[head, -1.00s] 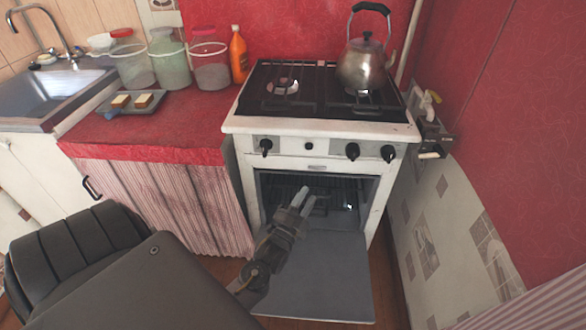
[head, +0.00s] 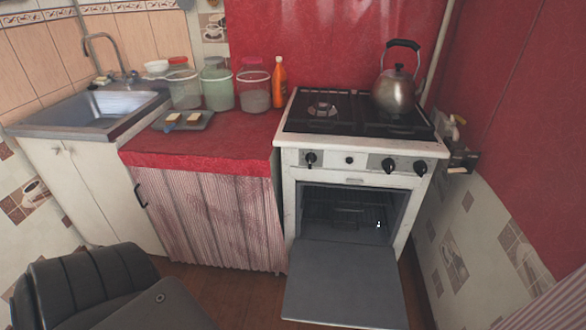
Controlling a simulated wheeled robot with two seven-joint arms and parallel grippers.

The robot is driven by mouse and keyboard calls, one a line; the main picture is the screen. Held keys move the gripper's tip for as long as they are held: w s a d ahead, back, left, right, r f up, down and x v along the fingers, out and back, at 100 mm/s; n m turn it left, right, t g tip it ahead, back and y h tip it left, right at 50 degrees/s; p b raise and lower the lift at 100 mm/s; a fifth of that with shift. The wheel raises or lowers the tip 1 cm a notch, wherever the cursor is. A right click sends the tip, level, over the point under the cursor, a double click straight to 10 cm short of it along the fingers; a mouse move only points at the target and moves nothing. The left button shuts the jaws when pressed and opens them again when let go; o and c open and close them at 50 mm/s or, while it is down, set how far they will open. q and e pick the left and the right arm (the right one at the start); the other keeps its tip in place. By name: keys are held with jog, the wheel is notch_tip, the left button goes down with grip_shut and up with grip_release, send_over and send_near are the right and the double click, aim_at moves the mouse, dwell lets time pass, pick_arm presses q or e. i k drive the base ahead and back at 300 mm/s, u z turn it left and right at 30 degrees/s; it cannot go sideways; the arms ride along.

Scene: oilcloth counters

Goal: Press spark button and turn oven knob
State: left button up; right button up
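The white stove's front panel (head: 370,162) faces me. One black knob (head: 310,158) is to the button's left. Two more black knobs, (head: 389,166) and (head: 419,167), are to its right. I cannot tell which is the oven knob. The oven (head: 345,208) is open, with a dark rack inside. Its door (head: 345,285) is folded down toward me. Neither gripper is in view.
A metal kettle (head: 396,92) stands on the right rear of the hob. An orange bottle (head: 280,83), several jars and a small tray (head: 195,127) stand on the red counter (head: 235,148). The lowered door takes up the floor space before the oven. A wall closes the right side.

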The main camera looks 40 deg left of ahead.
aim_at(310, 157)
jog(key=u, duration=0.5)
jog(key=k, duration=1.2)
jog(key=i, duration=0.45)
jog(key=z, duration=0.75)
jog(key=i, duration=1.45)
jog(key=u, duration=0.75)
